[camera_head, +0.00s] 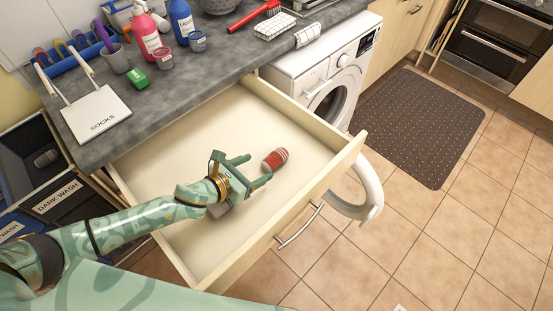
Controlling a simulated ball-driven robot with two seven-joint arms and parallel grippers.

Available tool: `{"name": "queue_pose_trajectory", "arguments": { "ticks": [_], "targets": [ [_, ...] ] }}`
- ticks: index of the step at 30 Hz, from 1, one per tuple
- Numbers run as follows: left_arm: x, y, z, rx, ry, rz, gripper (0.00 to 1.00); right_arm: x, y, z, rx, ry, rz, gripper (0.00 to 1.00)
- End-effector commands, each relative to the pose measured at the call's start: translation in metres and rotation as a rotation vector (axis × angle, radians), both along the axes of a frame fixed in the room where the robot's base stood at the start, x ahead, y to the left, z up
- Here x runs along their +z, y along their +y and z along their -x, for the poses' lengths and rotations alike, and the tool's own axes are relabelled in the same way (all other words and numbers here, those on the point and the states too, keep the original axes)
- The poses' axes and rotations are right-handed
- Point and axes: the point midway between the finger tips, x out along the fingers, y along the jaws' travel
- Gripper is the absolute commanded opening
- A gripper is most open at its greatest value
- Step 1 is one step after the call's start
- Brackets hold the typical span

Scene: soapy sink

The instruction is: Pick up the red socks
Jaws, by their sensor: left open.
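The red socks (275,160), a small rolled bundle with a pale band, lie on the bottom of the open drawer (200,128). My left gripper (257,169) is inside the drawer area, just left of the red socks. Its fingers are apart and point toward the bundle, and nothing shows between them. I cannot tell whether a fingertip touches the socks. A greyish shape (219,209) shows partly hidden beneath the gripper; I cannot tell what it is. My right gripper is not in view.
The drawer's front panel (300,205) and side walls surround the socks. The drawer floor is mostly clear.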

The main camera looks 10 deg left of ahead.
Motion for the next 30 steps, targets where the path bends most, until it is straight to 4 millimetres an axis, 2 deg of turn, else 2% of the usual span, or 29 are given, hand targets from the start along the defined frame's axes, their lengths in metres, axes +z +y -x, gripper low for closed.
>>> {"name": "queue_pose_trajectory", "arguments": {
  "ticks": [8, 15, 24, 25, 27, 30],
  "targets": [
    [-0.012, -0.015, -0.022, 0.001, 0.0, 0.002, 0.67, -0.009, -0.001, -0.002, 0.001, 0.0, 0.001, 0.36],
    [-0.028, -0.034, -0.052, 0.002, 0.003, 0.002, 0.67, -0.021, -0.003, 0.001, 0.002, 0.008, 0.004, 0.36],
    [-0.029, -0.038, -0.057, 0.002, 0.002, 0.001, 0.67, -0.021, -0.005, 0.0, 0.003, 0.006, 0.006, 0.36],
    [-0.029, -0.038, -0.057, 0.002, 0.002, 0.001, 0.62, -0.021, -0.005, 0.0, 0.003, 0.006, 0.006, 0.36],
    [-0.029, -0.038, -0.057, 0.002, 0.002, 0.001, 0.42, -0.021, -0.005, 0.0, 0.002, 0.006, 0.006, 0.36],
    [-0.029, -0.038, -0.057, 0.002, 0.002, 0.001, 0.19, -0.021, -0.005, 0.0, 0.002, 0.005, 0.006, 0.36]
  ]
}}
